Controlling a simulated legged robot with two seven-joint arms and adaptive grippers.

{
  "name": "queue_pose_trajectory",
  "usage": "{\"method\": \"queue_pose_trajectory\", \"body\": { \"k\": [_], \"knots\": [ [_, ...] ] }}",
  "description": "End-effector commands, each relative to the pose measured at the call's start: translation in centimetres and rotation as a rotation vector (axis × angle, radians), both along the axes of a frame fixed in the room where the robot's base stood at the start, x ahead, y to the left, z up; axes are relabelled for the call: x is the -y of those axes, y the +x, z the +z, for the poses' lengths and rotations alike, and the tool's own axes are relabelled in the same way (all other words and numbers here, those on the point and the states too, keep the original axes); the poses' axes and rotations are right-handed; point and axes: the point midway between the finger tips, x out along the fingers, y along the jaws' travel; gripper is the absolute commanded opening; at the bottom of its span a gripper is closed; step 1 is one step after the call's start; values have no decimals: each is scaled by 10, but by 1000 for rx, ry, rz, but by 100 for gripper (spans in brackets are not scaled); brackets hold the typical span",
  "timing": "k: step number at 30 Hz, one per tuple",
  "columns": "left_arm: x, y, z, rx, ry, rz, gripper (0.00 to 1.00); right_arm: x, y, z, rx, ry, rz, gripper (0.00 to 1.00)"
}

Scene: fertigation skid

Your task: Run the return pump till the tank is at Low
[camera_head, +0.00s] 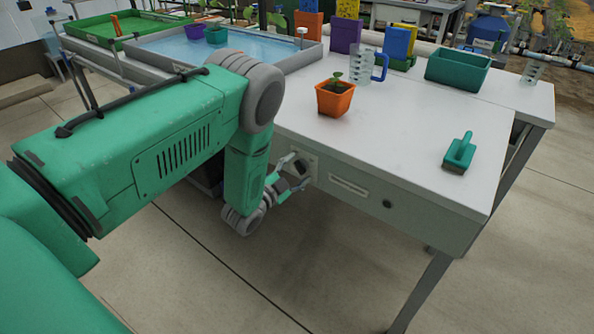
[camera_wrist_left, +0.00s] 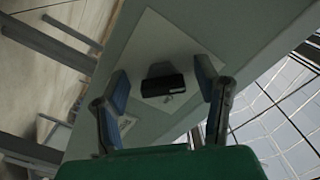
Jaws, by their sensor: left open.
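A black switch-like block (camera_wrist_left: 163,86) sits on a pale square plate (camera_wrist_left: 165,45) on the front panel of the bench; it also shows in the head view (camera_head: 302,167). My left gripper (camera_head: 296,173) is at this plate. In the left wrist view its two blue-padded fingers (camera_wrist_left: 163,84) are spread, one on each side of the block, with gaps visible; I cannot tell how far off they are in depth. A grey-rimmed basin of light blue water (camera_head: 262,44) lies at the back left. A small white-capped fitting (camera_head: 302,32) stands at its rim. Its level marks are not readable.
A round dark button (camera_head: 387,204) sits right of a label strip (camera_head: 348,186).

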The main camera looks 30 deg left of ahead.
Motion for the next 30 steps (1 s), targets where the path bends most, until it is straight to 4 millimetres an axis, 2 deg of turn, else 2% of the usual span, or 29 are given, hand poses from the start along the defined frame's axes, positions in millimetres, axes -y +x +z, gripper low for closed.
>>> {"method": "queue_pose_trajectory", "body": {
  "k": [5, 15, 19, 24, 30],
  "knots": [
    [0, -11, 1, 1, 0, -1, 57, 0, -2, 1, 3, 0, 0, 31],
    [-8, -80, -2, -4, -2, 1, 57, 0, -2, 1, 3, 0, 0, 31],
    [-10, -102, -2, -7, -1, 2, 57, 0, -2, 1, 3, 0, 0, 31],
    [-11, -117, -2, -4, -3, 1, 57, 0, -1, 1, 3, 0, 0, 31],
    [-12, -120, -2, -2, -2, 1, 57, 0, -1, 1, 3, 0, 0, 31]
  ]
}}
